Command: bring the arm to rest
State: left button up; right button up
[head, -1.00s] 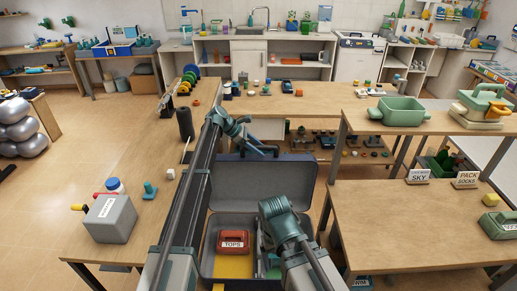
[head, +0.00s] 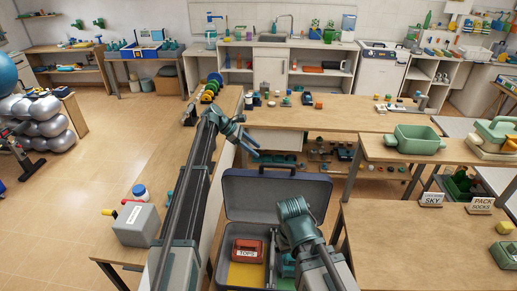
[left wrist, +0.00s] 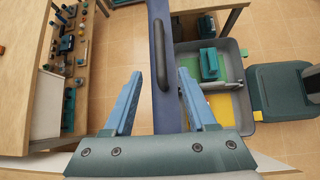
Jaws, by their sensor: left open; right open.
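My left gripper (head: 247,147) is open and empty, above the case's raised lid. In the left wrist view its two blue fingers (left wrist: 159,74) are apart, with the lid's edge and dark handle (left wrist: 160,55) seen between and beyond them. My right gripper (head: 300,225) is over the front of the open case; its fingertips are largely hidden by its own wrist. The grey case (head: 268,196) stands open with its lid up. In it lie a red box marked TOPS (head: 248,250), a yellow piece (head: 243,274) and a green item (left wrist: 209,64).
A long wooden table (head: 183,150) runs along the left, with a grey box (head: 137,224) near its front end. Another wooden table (head: 400,235) stands right of the case, below a raised bench with a green tub (head: 414,140). Tiled floor is free at the left.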

dwell(0.3)
pick_arm(q)
jog(key=s+d+f+m+g+y+b, duration=0.1)
jog(key=s+d+f+m, duration=0.15)
jog(key=s, duration=0.45)
jog(key=s+d+f+m+y+b, duration=0.1)
jog(key=s+d+f+m+y, duration=0.15)
jog(key=s, duration=0.45)
jog(key=s+d+f+m+g+y, duration=0.1)
jog(key=s+d+f+m, duration=0.1)
jog(key=s+m, duration=0.35)
jog(key=s+a+f+m+y+b, duration=0.1)
jog(key=s+m+y, duration=0.1)
jog(key=s, duration=0.6)
jog(key=s+a+f+m+y, duration=0.1)
jog(key=s+m+y, duration=0.1)
jog(key=s+m, duration=0.3)
jog(key=s+a+f+m+t+y+b, duration=0.1)
jog(key=s+m, duration=0.3)
jog(key=s, duration=0.8)
jog(key=shift+f+y+b, duration=0.3)
jog(key=shift+f+y, duration=0.1)
jog(key=shift+y, duration=0.05)
